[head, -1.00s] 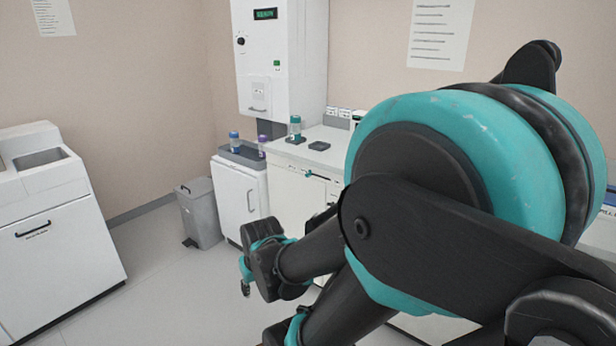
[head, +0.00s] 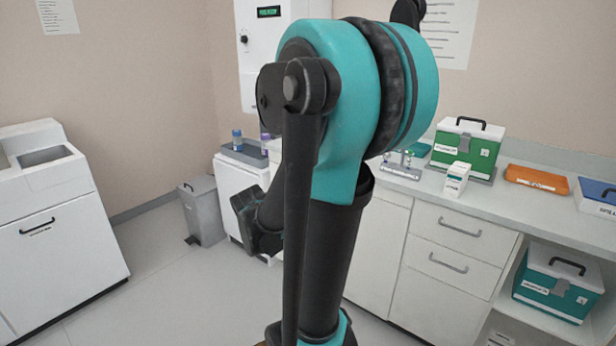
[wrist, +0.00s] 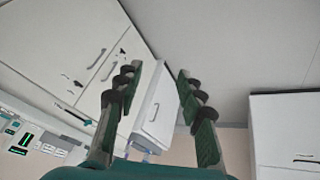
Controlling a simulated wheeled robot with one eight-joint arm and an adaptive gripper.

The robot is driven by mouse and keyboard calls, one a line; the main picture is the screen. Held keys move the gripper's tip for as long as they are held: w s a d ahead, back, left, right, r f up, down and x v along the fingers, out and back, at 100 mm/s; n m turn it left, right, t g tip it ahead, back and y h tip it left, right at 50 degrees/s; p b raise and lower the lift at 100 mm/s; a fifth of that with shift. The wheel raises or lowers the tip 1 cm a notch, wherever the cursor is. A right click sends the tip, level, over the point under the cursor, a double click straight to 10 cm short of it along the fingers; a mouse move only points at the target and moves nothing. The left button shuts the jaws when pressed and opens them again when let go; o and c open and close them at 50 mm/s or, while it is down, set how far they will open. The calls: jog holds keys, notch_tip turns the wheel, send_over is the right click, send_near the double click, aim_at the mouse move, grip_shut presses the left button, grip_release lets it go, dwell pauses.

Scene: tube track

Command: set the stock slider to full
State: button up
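My gripper (wrist: 157,72) is open and empty in the wrist view, its two dark-jointed fingers spread apart. The stock slider cannot be made out for sure in the head view, where my arm covers that part of the counter front.
A white wall unit (head: 260,60) hangs at the back. A grey bin (head: 203,208) stands on the floor beside a low cabinet. The counter (head: 425,185) holds a green box (head: 485,153) and an orange tray (head: 537,176). A white machine (head: 62,235) stands left; floor between is free.

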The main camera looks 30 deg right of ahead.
jog(key=w+d+f+m+t+h, duration=0.1)
jog(key=w+d+m+h, duration=0.25)
jog(key=w+d, duration=0.6)
jog(key=w+d+f+m+h, duration=0.25)
jog(key=w+d+h, duration=0.25)
jog(key=w, duration=0.9)
jog(key=w+d+f+m+t+h, duration=0.1)
jog(key=w+d+m+h, duration=0.5)
jog(key=w, duration=0.6)
jog(key=w+d, duration=0.3)
jog(key=d, duration=0.5)
jog(key=w+d+n+y, duration=0.1)
jog(key=w+d, duration=0.3)
jog(key=d, duration=0.4)
jog(key=shift+d+r+n, duration=0.25)
jog(key=shift+d+n, duration=0.05)
jog(key=shift+d, duration=0.1)
jog(key=shift+w, duration=0.1)
grip_shut()
